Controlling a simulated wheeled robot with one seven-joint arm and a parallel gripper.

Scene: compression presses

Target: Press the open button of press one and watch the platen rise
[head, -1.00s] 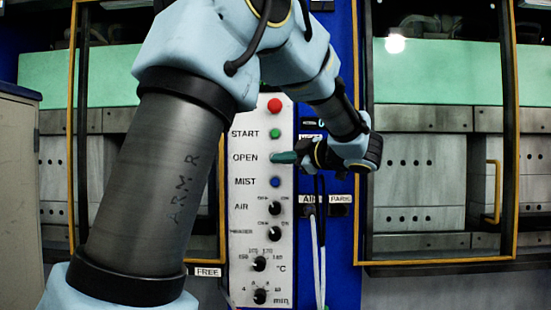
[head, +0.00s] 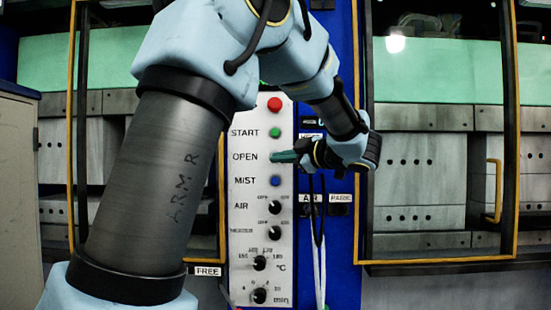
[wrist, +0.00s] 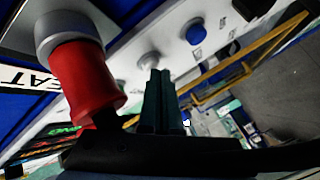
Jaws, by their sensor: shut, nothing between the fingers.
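The control panel (head: 245,215) stands upright between two presses, with a column of labelled buttons. My gripper (head: 276,157) has its dark green fingers shut and empty, with the tips at the panel beside the OPEN label (head: 245,157). The wrist view also shows the shut fingers (wrist: 160,100) reaching to the panel face.
A red button (head: 274,104) and the green START button (head: 275,132) sit above the fingertips. The blue MIST button (head: 275,181) and several black knobs sit below. Yellow guard frames (head: 357,200) flank the panel. A cable and hose (head: 319,240) hang right of it.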

